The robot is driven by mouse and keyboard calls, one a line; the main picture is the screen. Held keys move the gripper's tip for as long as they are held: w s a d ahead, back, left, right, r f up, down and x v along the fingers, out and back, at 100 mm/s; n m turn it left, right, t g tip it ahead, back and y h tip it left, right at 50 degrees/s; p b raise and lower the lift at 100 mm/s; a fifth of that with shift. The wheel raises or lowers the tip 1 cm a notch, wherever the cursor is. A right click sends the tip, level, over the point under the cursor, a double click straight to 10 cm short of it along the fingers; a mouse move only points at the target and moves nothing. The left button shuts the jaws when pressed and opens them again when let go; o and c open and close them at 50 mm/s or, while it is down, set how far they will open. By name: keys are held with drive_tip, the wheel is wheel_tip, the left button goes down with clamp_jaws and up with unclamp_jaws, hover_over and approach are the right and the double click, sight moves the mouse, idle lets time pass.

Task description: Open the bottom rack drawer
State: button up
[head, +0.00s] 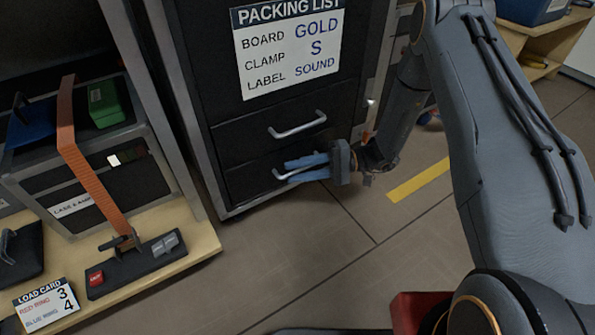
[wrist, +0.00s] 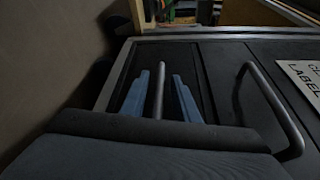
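The black rack holds two drawers, each with a silver bar handle. The bottom drawer (head: 246,183) looks closed, flush with the rack front. Its handle (head: 283,175) is partly hidden by my gripper (head: 305,168) in the head view. In the wrist view, my gripper (wrist: 161,97) has its two blue fingers apart, one on each side of the bottom handle (wrist: 159,83). Small gaps show between the fingers and the bar. The upper drawer's handle (head: 298,126) is just above and free; it also shows in the wrist view (wrist: 272,105).
A packing list sign (head: 290,45) is on the rack above the drawers. A wooden bench (head: 190,235) with a case, an orange strap (head: 85,160) and a load card (head: 47,305) stands at the left. The tiled floor (head: 330,260) before the rack is clear, with a yellow stripe (head: 418,180).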

drive_tip(key=shift+c, duration=0.4)
clamp_jaws()
